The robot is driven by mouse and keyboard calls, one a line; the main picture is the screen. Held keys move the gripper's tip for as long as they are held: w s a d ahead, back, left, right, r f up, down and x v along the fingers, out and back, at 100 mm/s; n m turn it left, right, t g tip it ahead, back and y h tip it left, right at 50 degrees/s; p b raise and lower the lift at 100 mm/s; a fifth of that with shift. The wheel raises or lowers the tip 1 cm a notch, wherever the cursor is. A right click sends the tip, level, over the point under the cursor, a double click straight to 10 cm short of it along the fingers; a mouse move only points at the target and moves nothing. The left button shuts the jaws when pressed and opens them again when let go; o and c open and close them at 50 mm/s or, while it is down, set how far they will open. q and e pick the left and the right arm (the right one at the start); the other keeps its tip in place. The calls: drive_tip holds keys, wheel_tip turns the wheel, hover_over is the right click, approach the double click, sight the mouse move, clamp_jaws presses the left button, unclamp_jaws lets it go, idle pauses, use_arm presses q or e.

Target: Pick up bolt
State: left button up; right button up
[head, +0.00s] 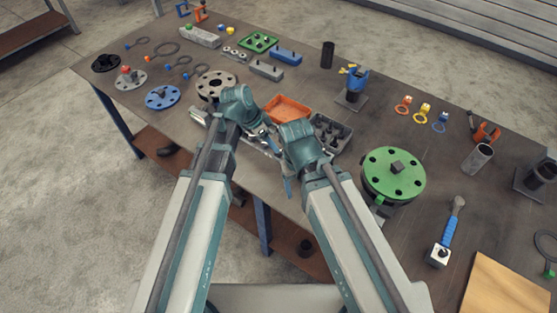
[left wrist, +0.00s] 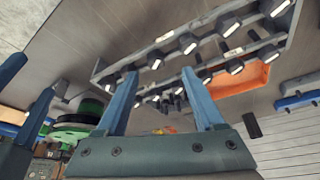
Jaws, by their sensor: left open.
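In the left wrist view, several dark bolts (left wrist: 190,47) with bright ends sit in rows along a long grey rack (left wrist: 125,62). My left gripper (left wrist: 158,76) is open, its two blue fingers apart and pointing at the rack, with nothing held between them. In the head view my left gripper (head: 268,137) is over the front of the table, where the arm hides most of the rack. My right gripper (head: 288,186) hangs close to its right. Two separated blue fingers of it show at the left edge of the left wrist view (left wrist: 25,95).
An orange bin (head: 289,107) and a grey compartment bin (head: 333,131) with dark parts lie just behind the grippers. A green flange (head: 393,173) stands to the right. A tan flange (head: 216,85) is at the left. The table (head: 440,160) has bare room at right.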

sight(279, 156)
use_arm(q)
drive_tip(key=shift+d+f, duration=0.15)
drive_tip(key=shift+f, duration=0.15)
use_arm(e)
drive_tip(key=shift+f, duration=0.35)
use_arm(q)
drive_tip(key=b+x, duration=0.4)
drive_tip(key=x, duration=0.1)
drive_tip(key=shift+s+d+b, duration=0.1)
drive_tip(key=shift+d+b, duration=0.25)
drive_tip(key=shift+b, duration=0.05)
use_arm(e)
wheel_tip(279, 156, down, 5)
drive_tip(key=shift+r, duration=0.25)
use_arm(q)
clamp_jaws()
